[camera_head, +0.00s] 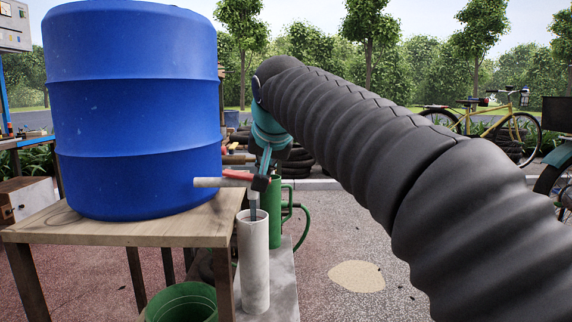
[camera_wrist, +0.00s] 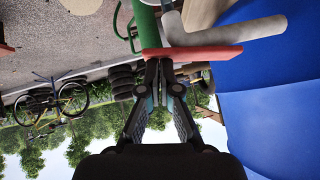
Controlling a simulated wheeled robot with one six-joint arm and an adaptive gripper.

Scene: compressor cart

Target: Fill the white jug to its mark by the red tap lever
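The white jug (camera_head: 254,265), a tall pale cylinder, stands upright under the tap pipe (camera_head: 207,182) of the blue barrel. A narrow grey-blue strip (camera_head: 253,213), which looks like running water, goes from the spout into its mouth. The jug's mark and water level cannot be seen. The red tap lever (camera_head: 237,176) lies roughly along the pipe; it crosses the wrist view (camera_wrist: 195,52) too. My gripper (camera_wrist: 162,66) has its fingers together, with the tips at the lever. They seem to be against the lever rather than around it, but contact is not clear.
The blue barrel (camera_head: 135,110) stands on a wooden table (camera_head: 110,236). A green jug (camera_head: 275,225) with a looped handle stands close behind the white one. A green bucket (camera_head: 182,300) is below the table. Paved ground to the right is open.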

